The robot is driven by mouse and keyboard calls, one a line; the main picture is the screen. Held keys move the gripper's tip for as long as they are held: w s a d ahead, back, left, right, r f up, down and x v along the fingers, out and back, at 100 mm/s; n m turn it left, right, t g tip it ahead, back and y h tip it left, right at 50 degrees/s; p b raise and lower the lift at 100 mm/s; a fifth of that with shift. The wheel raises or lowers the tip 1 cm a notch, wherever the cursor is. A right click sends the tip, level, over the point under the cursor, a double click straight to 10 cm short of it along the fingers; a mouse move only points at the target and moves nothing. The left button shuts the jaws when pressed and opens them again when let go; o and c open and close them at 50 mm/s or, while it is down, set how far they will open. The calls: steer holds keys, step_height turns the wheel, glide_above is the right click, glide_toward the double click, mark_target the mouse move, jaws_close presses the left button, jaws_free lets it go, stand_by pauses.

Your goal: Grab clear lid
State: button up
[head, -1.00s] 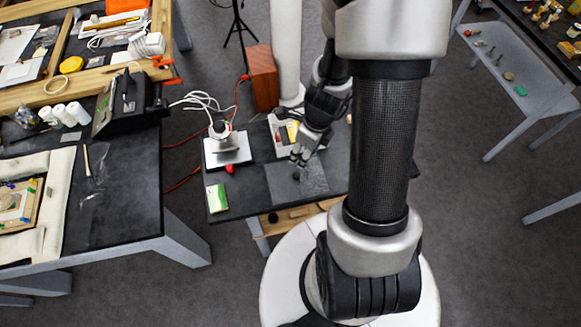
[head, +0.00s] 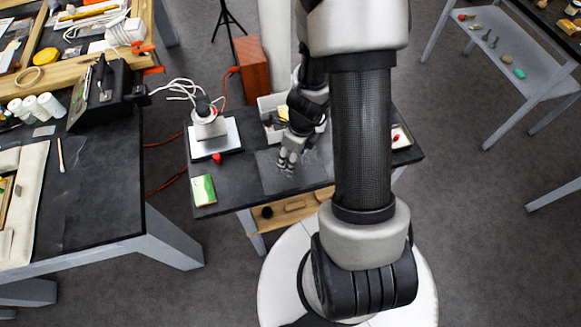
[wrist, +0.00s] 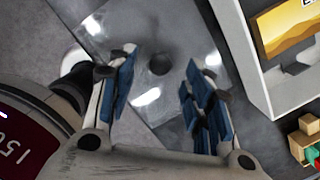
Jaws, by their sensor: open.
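The clear lid is a transparent flat sheet with a dark round knob. It lies on the small dark table, and in the wrist view the lid (wrist: 195,42) shows bright glare spots, with its knob (wrist: 160,64) between and just beyond my fingertips. In the head view the lid (head: 270,178) is faint and partly hidden by my gripper (head: 287,163). In the wrist view my gripper (wrist: 160,76) is open, its blue-padded fingers on either side of the knob's line. I cannot tell the exact height of the fingertips above the lid.
A white bin (head: 268,105) with a yellow item stands behind the lid; the bin's wall (wrist: 247,60) is close to my right finger. A scale (head: 232,140) with a silver device, a green-and-white block (head: 204,190) and a small tray (head: 403,150) share the small table (head: 232,210).

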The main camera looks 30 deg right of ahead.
steer(key=f+b, duration=0.2)
steer(key=f, duration=0.1)
steer(key=shift+w+a+f, duration=0.1)
steer(key=shift+w+f, duration=0.1)
steer(key=shift+r, duration=0.1)
steer(key=shift+c, duration=0.2)
jaws_close()
